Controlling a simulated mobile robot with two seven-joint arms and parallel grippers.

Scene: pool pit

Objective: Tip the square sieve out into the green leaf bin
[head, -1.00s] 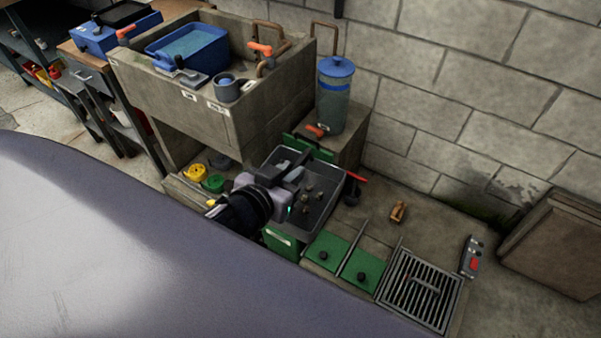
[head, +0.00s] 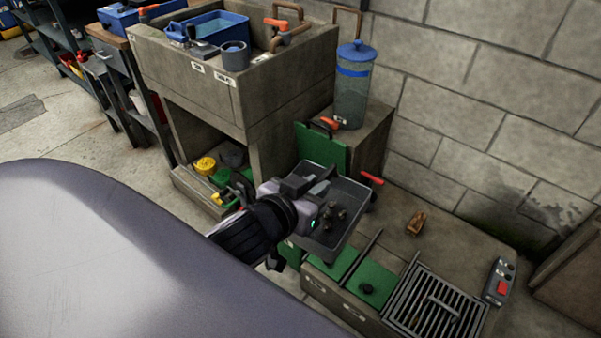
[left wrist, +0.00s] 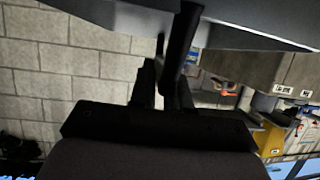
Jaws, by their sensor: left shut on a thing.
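The square sieve (head: 357,190) is a dark grey, shallow square tray with several dark clumps (head: 336,213) inside, in the middle of the head view. My left gripper (head: 312,186) is shut on the sieve's handle at its left edge. In the left wrist view the fingers (left wrist: 165,88) close around a dark bar, and the grey sieve (left wrist: 250,22) fills the top. The green leaf bin (head: 291,254) shows partly, below and left of the sieve, which hides most of it. I cannot tell the sieve's exact tilt. My right gripper is not in view.
A raised green panel (head: 321,148) stands behind the sieve. A blue-lidded canister (head: 352,95) and a concrete sink (head: 215,90) stand behind.

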